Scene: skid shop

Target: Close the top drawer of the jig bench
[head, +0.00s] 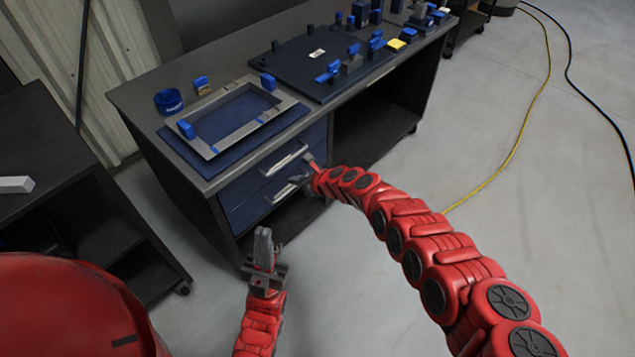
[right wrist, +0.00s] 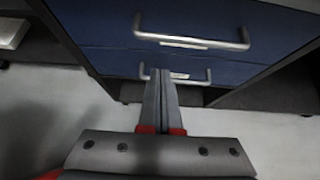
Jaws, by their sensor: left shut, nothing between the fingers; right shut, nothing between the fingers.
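The jig bench (head: 122,98) is dark grey with two blue drawers on its left side. The top drawer (head: 247,182) has a silver bar handle (head: 284,158) and looks about flush with the bench front; I cannot tell whether a small gap remains. In the right wrist view the top drawer's handle (right wrist: 192,40) is above my fingers. My right gripper (head: 298,180) is shut and empty by the drawer fronts; its fingertips (right wrist: 160,74) overlap the lower drawer's handle in the picture, contact unclear. My left gripper (head: 264,240) is shut and empty, in front of the bench.
A metal frame (head: 284,104) on a blue mat, a blue tape roll (head: 169,101) and several blue parts lie on the bench top. A dark cart (head: 60,190) stands at left. Yellow (head: 520,140) and black cables cross the open floor at right.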

